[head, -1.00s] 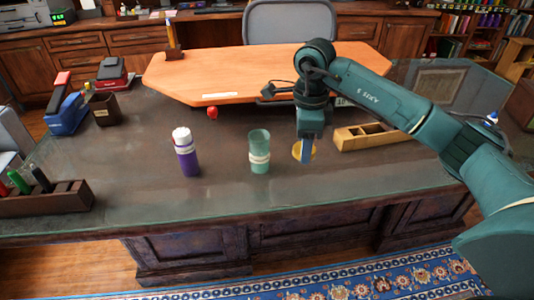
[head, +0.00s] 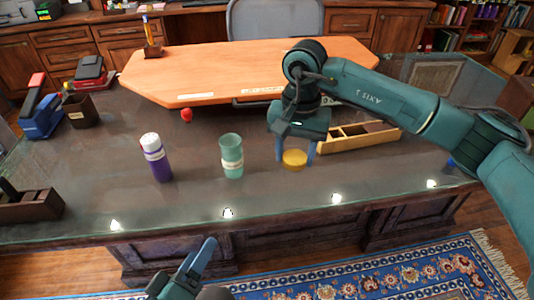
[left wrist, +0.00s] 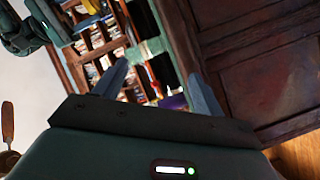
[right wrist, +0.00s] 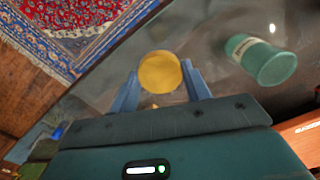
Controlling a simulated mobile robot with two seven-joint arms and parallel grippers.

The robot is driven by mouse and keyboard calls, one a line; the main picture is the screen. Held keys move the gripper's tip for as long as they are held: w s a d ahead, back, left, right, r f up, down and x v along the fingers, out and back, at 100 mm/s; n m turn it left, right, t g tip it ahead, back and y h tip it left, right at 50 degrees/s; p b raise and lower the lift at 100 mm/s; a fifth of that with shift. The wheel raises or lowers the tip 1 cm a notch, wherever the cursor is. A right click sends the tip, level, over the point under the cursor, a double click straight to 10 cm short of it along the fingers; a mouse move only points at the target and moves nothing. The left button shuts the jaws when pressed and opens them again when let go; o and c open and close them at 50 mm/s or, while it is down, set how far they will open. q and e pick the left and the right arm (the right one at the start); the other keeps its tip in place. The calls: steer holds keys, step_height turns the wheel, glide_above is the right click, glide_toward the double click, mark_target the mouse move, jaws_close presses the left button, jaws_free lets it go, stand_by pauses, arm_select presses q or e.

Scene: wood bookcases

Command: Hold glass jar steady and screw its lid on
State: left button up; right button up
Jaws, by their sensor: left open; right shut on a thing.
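The green glass jar (head: 231,157) stands upright and open-topped on the glass-topped desk, a pale label round it. It also shows in the right wrist view (right wrist: 262,62). The yellow round lid (head: 294,160) is to the jar's right, apart from it. My right gripper (head: 296,153) is shut on the lid, one blue finger on each side; the right wrist view shows the lid (right wrist: 160,72) between the fingertips. I cannot tell whether it is clear of the desk. My left gripper (head: 192,264) is open and empty, low in front of the desk; its spread fingers show in the left wrist view (left wrist: 158,78).
A purple bottle with a white top (head: 156,160) stands left of the jar. A wooden divided tray (head: 350,143) is right of the lid, close behind my right gripper. A small red object (head: 187,116) lies further back. The desk's front edge lies between my left gripper and the jar.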

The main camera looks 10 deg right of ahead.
arm_select(q)
steer(key=w+d+r+n+t+h, duration=0.1)
steer(key=w+d+r+n, duration=0.2)
steer(key=n, duration=0.2)
steer(key=n+t+y+p, duration=0.1)
steer(key=n+p, duration=0.1)
steer(key=n, duration=1.7)
glide_toward(228, 158)
steer(key=shift+s+d+r, duration=0.1)
steer(key=shift+d+r, duration=0.1)
steer(key=shift+r, duration=0.15)
steer(key=shift+w+f+n+y, duration=0.2)
steer(key=shift+w+n+y, duration=0.15)
steer(key=shift+n, duration=0.55)
arm_select(e)
steer(key=w+a+r+m, duration=0.8)
steer(key=w+a+m, duration=0.1)
steer(key=a+m, duration=0.4)
steer(key=shift+w+r+m, duration=0.25)
steer(key=shift+w+m, duration=0.05)
steer(key=shift+m, duration=0.4)
arm_select(q)
steer(key=shift+w+d, duration=0.1)
arm_select(e)
steer(key=shift+d, duration=0.1)
arm_select(q)
steer(key=x, duration=1.2)
steer(key=shift+c, duration=0.3)
